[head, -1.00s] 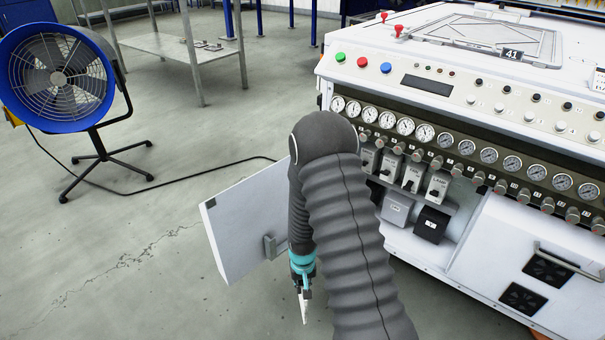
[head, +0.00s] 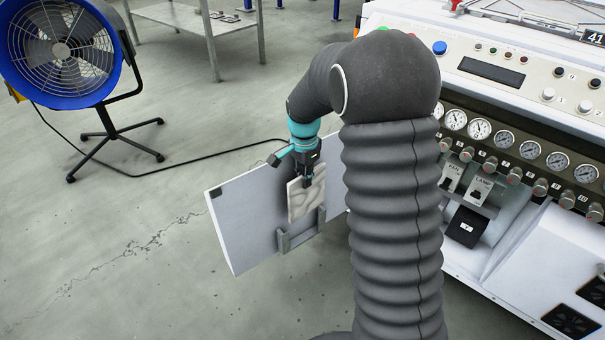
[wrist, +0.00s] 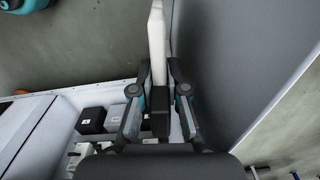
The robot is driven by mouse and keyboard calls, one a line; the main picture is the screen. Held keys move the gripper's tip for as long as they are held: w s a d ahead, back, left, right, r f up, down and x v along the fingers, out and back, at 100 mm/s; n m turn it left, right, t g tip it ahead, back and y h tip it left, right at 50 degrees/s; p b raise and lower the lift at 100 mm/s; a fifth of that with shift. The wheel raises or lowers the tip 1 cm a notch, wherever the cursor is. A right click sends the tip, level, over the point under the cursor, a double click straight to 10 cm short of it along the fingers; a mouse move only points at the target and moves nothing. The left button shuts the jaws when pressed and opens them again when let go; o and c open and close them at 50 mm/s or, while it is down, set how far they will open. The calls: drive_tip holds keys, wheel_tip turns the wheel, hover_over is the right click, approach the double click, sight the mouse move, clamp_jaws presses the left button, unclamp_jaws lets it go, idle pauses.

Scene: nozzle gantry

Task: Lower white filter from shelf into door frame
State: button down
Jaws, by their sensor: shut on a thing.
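The white filter (head: 307,196), a thin pale slab with an uneven face, hangs upright below my gripper (head: 306,177). My gripper is shut on its upper part. In the wrist view the filter (wrist: 157,38) shows edge-on beyond the fingers of my gripper (wrist: 158,92). The grey door frame (head: 284,241), a small U-shaped holder, is on the open white door (head: 236,232). The filter's lower end is close to the frame's uprights. I cannot tell whether it is inside the frame or just above it. The door's face (wrist: 225,70) stands right of the filter in the wrist view.
The white machine (head: 520,235) with gauges and switches is on the right. A blue fan (head: 65,55) stands at the left, its black cable (head: 170,170) running over the floor. A metal table (head: 190,18) is behind. The floor left of the door is clear.

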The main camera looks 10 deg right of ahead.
sight(307, 190)
wheel_tip(307, 190, down, 3)
drive_tip(key=shift+b, duration=1.1)
drive_tip(key=shift+r, duration=0.1)
idle(0.5)
